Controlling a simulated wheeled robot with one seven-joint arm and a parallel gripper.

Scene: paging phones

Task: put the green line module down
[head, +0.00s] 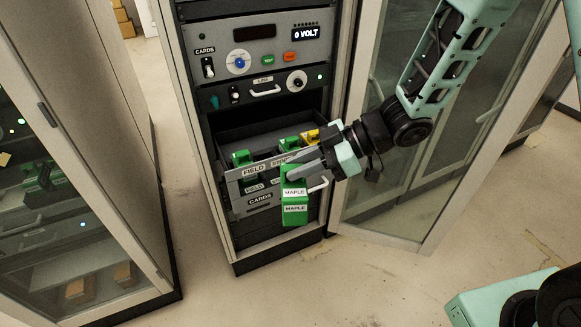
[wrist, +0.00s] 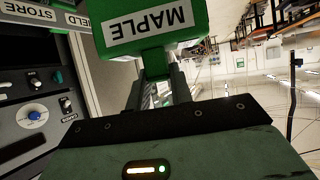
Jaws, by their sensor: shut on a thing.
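Part of the drawer is hidden behind my gripper and the module.
Inside the drawer stand a green module (head: 241,157) at the left, another green one (head: 290,144) and a yellow one (head: 310,135). Above is a panel (head: 255,52) with knobs, buttons and a 0 VOLT display. An open glass door (head: 400,190) stands right of the rack.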

